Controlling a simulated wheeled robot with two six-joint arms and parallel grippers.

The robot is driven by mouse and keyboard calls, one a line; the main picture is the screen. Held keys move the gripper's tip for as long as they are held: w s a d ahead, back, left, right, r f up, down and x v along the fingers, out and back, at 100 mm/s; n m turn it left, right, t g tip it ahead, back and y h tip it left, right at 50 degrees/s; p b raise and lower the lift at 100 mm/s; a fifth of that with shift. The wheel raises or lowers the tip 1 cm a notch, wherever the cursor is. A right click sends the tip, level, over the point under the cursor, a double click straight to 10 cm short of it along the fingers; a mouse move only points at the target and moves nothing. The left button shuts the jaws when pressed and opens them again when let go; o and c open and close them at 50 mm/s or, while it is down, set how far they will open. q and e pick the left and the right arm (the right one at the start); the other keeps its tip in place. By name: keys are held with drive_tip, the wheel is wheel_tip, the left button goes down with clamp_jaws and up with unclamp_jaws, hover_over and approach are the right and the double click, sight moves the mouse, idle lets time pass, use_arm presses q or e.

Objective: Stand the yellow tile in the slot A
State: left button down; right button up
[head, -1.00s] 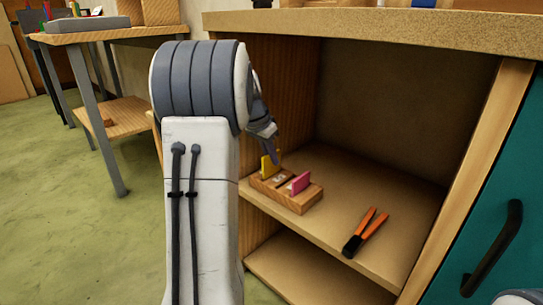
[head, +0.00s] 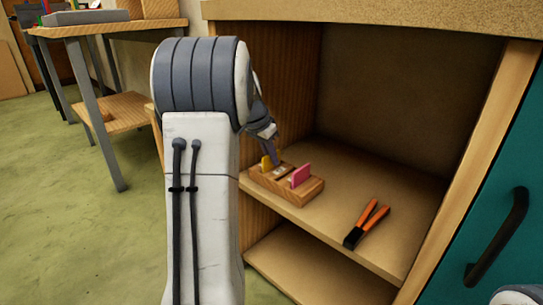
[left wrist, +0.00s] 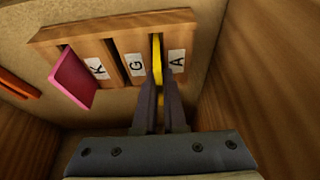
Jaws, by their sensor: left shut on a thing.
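The yellow tile (head: 265,162) is upright at the far end of a wooden slotted block (head: 312,192) on the cabinet shelf. In the left wrist view the yellow tile (left wrist: 157,50) lies in line with the slot beside label A (left wrist: 176,61), and its lower edge seems to be down in that slot. My left gripper (head: 273,158) is above the block, shut on the tile; its fingers (left wrist: 158,92) hide part of it. A pink tile (left wrist: 72,78) stands tilted in the slot beside K. The slot beside G looks empty. My right gripper is not in view.
Orange-handled pliers (head: 367,223) lie on the shelf (head: 345,182), right of the block. The cabinet's side wall (head: 275,80) stands close to my left gripper, and the counter top (head: 400,17) is overhead. The back right of the shelf is clear.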

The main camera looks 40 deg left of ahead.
use_arm(q)
drive_tip(key=c, duration=0.9)
unclamp_jaws()
drive_tip(key=p+v, duration=0.6)
drive_tip(key=v, duration=0.4)
drive_tip(key=shift+r, duration=0.2)
